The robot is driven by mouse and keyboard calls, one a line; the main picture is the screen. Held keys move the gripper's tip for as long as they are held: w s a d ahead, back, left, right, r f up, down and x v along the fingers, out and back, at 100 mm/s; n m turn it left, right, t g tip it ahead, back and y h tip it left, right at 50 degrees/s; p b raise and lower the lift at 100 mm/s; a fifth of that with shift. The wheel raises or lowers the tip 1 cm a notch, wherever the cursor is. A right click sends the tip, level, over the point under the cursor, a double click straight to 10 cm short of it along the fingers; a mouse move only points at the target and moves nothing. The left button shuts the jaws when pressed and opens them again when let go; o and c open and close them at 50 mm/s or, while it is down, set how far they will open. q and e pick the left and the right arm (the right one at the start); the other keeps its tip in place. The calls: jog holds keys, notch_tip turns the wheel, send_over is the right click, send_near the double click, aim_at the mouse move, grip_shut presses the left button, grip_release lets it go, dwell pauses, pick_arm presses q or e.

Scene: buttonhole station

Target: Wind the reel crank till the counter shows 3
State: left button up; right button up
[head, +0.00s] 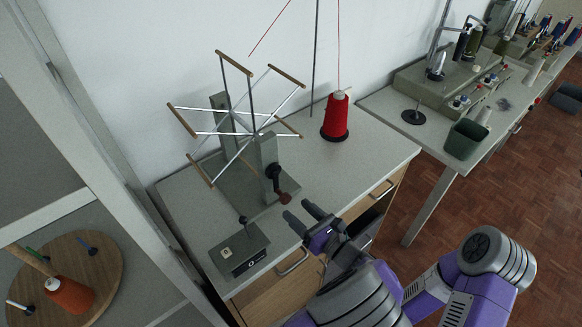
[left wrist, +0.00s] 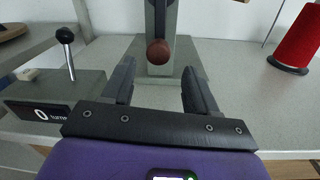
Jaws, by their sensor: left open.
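The reel (head: 238,130), with thin light spokes and wooden bars, stands on a grey base on the cabinet top. Its crank (head: 274,178) is a dark arm hanging down with a reddish-brown knob (head: 284,198) at its lower end. The left wrist view shows the knob (left wrist: 158,52) ahead, in line with the gap between the fingers. The counter (left wrist: 40,112) reads 0; its box (head: 240,252) is left of my gripper. My left gripper (head: 301,214) is open and empty, its fingertips short of the knob. My right gripper is not in view.
A small black-topped lever (left wrist: 66,52) stands on the counter box. A red thread cone (head: 336,118) stands right of the reel, its thread rising. A sewing bench (head: 440,130) with a dark green bin (head: 466,139) is at right; a round wooden thread stand (head: 100,262) is at lower left.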

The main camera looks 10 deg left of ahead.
aim_at(287, 202)
pick_arm(q)
jog(key=shift+w+a+r, duration=0.1)
jog(key=shift+w+a, duration=0.05)
jog(key=shift+w, duration=0.2)
jog(key=shift+a+r, duration=0.1)
jog(key=shift+a, duration=0.2)
jog(key=b+x, duration=0.1)
jog(key=x, duration=0.4)
jog(key=shift+s+a, duration=0.1)
jog(key=shift+s, duration=0.1)
jog(key=shift+w+a, duration=0.4)
jog(key=shift+a, duration=0.1)
grip_shut()
